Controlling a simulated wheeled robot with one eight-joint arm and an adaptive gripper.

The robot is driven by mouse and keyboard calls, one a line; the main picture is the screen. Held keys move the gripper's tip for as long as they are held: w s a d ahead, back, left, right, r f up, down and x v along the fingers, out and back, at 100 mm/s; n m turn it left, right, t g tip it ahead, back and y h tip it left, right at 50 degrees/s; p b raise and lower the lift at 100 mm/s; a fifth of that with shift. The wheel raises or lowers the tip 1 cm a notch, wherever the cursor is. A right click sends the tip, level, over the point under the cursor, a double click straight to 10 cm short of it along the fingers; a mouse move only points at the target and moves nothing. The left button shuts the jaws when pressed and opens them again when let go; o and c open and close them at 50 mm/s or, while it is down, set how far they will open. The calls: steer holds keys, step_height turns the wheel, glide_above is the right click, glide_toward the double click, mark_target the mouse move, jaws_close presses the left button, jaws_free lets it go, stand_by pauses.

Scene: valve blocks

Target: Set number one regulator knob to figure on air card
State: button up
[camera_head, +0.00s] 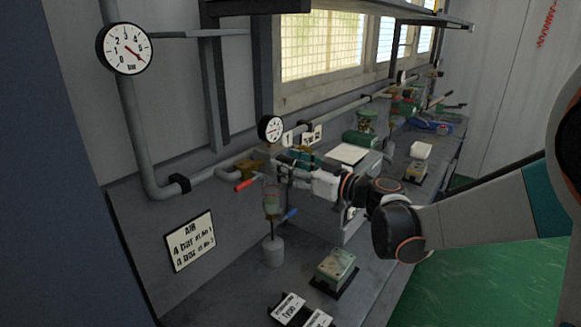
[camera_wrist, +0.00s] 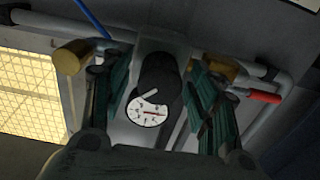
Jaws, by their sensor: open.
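In the wrist view my gripper (camera_wrist: 160,74) is open, with one green-padded finger on each side of a dark round regulator knob (camera_wrist: 158,70). The knob appears between the fingers; contact cannot be told. A white gauge dial (camera_wrist: 148,112) with a red needle shows just below the knob and partly behind it. In the head view my gripper (camera_head: 294,166) is at the pipework, beneath number tags "1" (camera_head: 288,138) and "2" (camera_head: 316,133), and hides the knob. The air card (camera_head: 190,241) seems to read 4 bar at No 1; the second line is less clear.
A red-handled valve (camera_head: 245,184) is left of my gripper; its red handle shows right in the wrist view (camera_wrist: 263,97). A blue handle (camera_head: 291,213) is below. Gauges hang at upper left (camera_head: 126,48) and above the gripper (camera_head: 270,128). A green box (camera_head: 335,268) stands on the bench.

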steer(key=c, duration=1.1)
steer(key=shift+m, duration=0.3)
steer(key=m, duration=0.5)
steer(key=shift+m, duration=0.3)
steer(key=m, duration=1.3)
steer(key=shift+m, duration=0.3)
steer(key=m, duration=0.6)
steer(key=shift+m, duration=0.4)
